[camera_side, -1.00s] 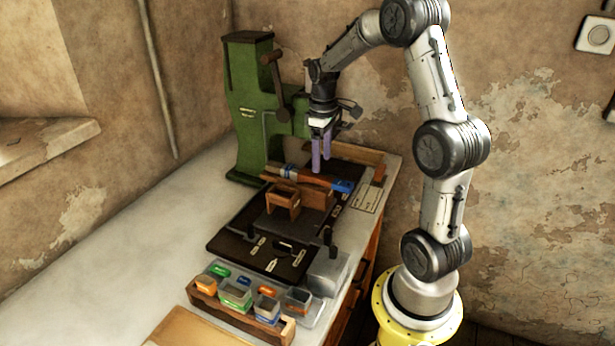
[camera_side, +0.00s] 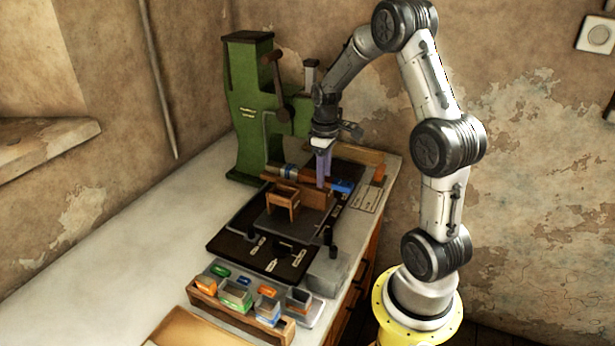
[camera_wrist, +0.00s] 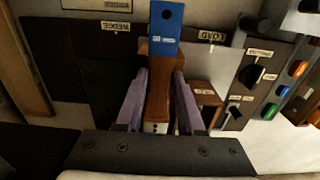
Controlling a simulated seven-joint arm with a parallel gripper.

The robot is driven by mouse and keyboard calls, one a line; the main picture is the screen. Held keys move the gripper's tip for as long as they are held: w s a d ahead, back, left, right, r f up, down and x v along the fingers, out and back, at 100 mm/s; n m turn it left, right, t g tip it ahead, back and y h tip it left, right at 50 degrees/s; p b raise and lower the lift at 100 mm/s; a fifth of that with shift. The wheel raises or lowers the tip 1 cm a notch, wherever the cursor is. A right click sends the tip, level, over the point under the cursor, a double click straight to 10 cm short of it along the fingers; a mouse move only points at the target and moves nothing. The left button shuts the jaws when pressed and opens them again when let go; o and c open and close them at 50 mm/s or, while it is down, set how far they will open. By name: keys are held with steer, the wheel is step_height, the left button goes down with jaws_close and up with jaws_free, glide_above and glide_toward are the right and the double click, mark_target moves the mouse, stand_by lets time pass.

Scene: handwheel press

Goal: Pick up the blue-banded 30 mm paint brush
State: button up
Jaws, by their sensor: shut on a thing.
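The blue-banded paint brush (camera_side: 341,187) lies across the dark board near the press, its blue part with a small label at the right end. In the wrist view its blue part (camera_wrist: 166,25) is at the top, with brown wood below it running between my fingers. My gripper (camera_side: 322,184) points down over the brush. In the wrist view the purple fingers of my gripper (camera_wrist: 160,75) are on either side of the brown wood, shut on it. The fingertips and part of the wood are hidden in the side view. I cannot tell whether the brush is lifted.
A green press (camera_side: 250,110) stands behind at the left. A small wooden box (camera_side: 283,199) stands close in front of the brush. A wooden rack (camera_side: 240,310) with several coloured bins is at the front. The pale bench (camera_side: 150,225) is clear at the left.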

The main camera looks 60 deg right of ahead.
jaws_close()
steer(key=shift+r, duration=0.1)
